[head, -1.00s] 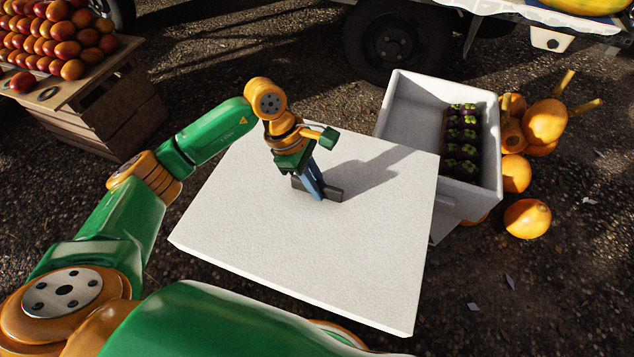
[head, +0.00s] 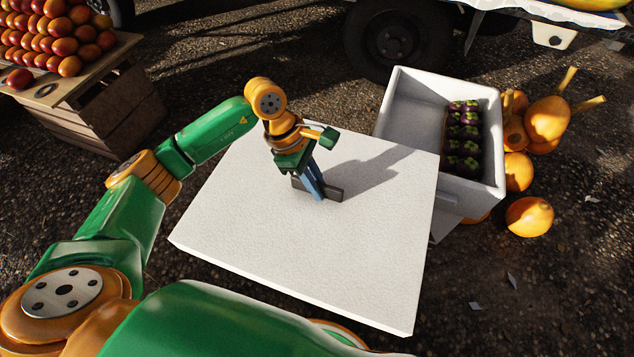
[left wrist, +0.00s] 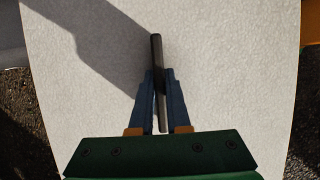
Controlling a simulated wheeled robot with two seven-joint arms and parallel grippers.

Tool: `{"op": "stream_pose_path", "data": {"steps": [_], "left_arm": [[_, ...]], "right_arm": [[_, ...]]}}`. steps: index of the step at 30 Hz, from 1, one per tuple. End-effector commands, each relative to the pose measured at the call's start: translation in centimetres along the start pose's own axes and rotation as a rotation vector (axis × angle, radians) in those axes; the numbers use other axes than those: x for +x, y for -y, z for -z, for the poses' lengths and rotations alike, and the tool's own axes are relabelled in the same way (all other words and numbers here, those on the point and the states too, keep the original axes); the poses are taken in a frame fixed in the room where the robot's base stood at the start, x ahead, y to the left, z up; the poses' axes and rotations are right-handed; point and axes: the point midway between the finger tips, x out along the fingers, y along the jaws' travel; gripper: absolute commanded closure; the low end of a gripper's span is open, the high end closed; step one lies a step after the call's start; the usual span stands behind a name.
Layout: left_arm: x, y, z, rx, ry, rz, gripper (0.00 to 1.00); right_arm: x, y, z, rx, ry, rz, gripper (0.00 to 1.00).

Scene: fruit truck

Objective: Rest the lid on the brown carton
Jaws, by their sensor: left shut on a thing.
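The lid (head: 240,220) is a wide white square panel with a dark bar handle (head: 332,194) in its middle. My left gripper (head: 318,196) is shut on this handle and holds the lid roughly level. In the left wrist view the handle (left wrist: 156,50) stands between the blue fingers (left wrist: 160,100), with the white lid (left wrist: 230,60) behind. I see no plainly brown carton; whatever is under the lid is hidden. My right gripper is out of view.
A white box (head: 412,100) holding purple fruit (head: 462,148) is at the right, partly covered by the lid's edge. Orange fruit (head: 529,216) lies beside it. A wooden fruit stand (head: 105,105) is upper left, a vehicle wheel (head: 398,42) behind. Bare gravel shows at lower right.

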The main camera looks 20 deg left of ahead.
Motion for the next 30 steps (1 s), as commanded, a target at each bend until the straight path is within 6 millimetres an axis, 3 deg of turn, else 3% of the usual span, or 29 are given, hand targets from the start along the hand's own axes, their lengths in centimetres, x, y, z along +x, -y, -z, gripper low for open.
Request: {"op": "stream_pose_path", "data": {"steps": [8, 9, 12, 13, 22, 30], "left_arm": [[0.0, 0.0, 0.0, 0.000, 0.000, 0.000, 1.00], [0.0, 0.0, 0.0, 0.000, 0.000, -0.001, 0.80], [0.0, 0.0, 0.0, 0.000, 0.000, 0.000, 0.53], [0.0, 0.0, 0.0, 0.000, 0.000, 0.000, 0.50], [-0.3, 0.0, 0.0, 0.000, -0.001, -0.001, 0.50], [-5.9, -0.1, 0.0, -0.001, -0.001, -0.003, 0.50]], "right_arm": [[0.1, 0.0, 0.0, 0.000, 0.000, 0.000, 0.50], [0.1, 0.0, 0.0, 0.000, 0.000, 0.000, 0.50], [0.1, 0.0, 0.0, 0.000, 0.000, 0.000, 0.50], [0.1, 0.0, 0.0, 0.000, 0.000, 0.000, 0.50], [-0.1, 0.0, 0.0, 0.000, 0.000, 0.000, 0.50], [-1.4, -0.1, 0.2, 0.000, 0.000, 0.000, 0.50]]}}
